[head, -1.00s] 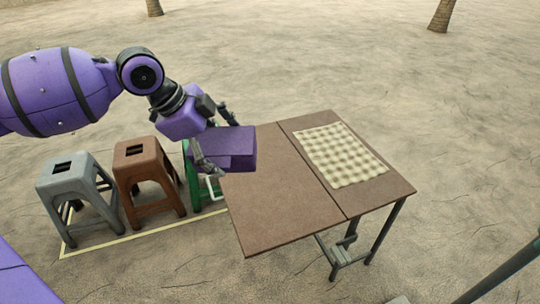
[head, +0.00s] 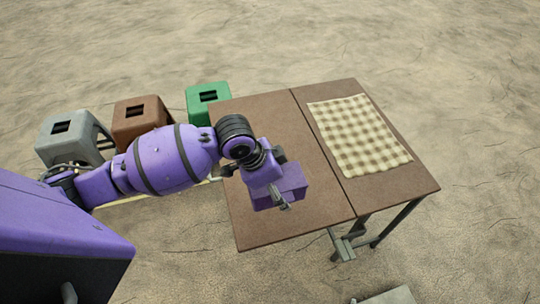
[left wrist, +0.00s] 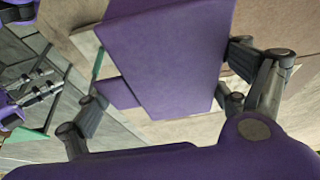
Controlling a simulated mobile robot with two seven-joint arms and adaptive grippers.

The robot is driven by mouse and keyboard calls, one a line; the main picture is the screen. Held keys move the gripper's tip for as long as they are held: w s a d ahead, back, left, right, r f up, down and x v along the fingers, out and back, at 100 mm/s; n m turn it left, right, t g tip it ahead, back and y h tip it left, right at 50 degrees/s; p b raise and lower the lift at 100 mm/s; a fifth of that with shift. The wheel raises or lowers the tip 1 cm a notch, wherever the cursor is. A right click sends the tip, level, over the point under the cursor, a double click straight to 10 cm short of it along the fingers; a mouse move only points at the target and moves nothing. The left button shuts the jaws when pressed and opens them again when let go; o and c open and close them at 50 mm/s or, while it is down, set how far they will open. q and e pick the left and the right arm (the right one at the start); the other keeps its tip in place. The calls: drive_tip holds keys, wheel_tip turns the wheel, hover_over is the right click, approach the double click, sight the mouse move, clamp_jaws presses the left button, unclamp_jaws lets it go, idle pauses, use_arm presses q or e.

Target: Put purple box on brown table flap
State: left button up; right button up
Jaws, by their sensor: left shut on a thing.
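My left gripper (head: 279,182) is shut on the purple box (head: 293,186) and holds it over the brown table flap (head: 290,222), the left section of the table. I cannot tell from the head view whether the box touches the flap. The left wrist view shows the box (left wrist: 170,60) between the two fingers. A small purple and grey part at the left edge of that view looks like my right gripper (left wrist: 28,92), but its jaws are unclear.
A checkered cloth (head: 358,133) lies on the table's right section. Grey (head: 63,138), brown (head: 140,117) and green (head: 206,98) stools stand left of the table. Most of the flap is bare behind and in front of the box.

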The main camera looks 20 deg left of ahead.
use_arm(q)
drive_tip(key=w+a+f, duration=0.2)
drive_tip(key=w+f, duration=0.1)
drive_tip(key=w, duration=0.1)
drive_tip(key=w+a+f+b, duration=0.1)
drive_tip(key=w+f, duration=0.2)
drive_tip(key=w, duration=0.1)
drive_tip(key=w+a+f, duration=0.2)
drive_tip(key=w+f, duration=0.2)
drive_tip(key=shift+w+a+f, duration=0.1)
drive_tip(key=shift+w+a, duration=0.25)
drive_tip(key=shift+w, duration=0.05)
drive_tip(key=shift+f+b, duration=0.35)
drive_tip(key=shift+f, duration=0.95)
drive_tip(key=shift+f, duration=0.1)
drive_tip(key=o, duration=0.9)
drive_tip(key=shift+f, duration=0.15)
drive_tip(key=shift+o, duration=1.1)
